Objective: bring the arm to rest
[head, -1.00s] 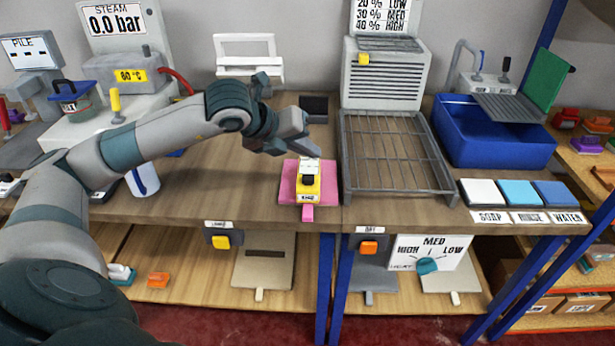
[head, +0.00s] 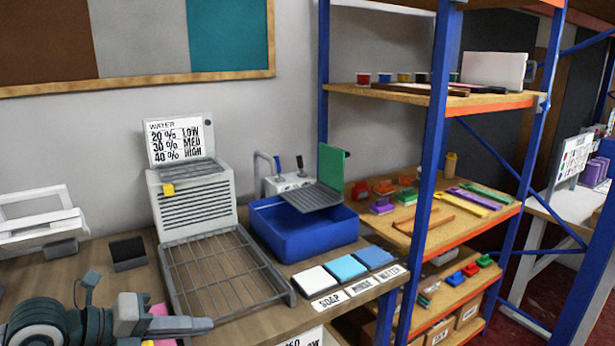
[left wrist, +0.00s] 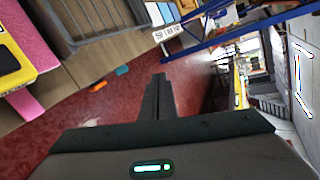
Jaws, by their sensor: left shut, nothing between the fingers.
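My left arm comes in at the bottom left of the head view. Its gripper (head: 196,326) is shut and empty, in front of the wire rack's near left corner. In the left wrist view the shut fingers (left wrist: 160,92) show in the middle, with the red floor behind them. A pink board (left wrist: 45,35) with a yellow block (left wrist: 12,58) lies on the bench at the left of that view, apart from the fingers. In the head view only bits of pink show beside the gripper. My right gripper does not show.
The wire rack (head: 222,275) stands before a grey vented unit (head: 192,198). A blue basin (head: 303,229) is right of it, with white and blue pads (head: 346,267) in front. A blue-post shelf (head: 432,180) stands further right. Small orange and teal pieces (left wrist: 122,71) show in the wrist view.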

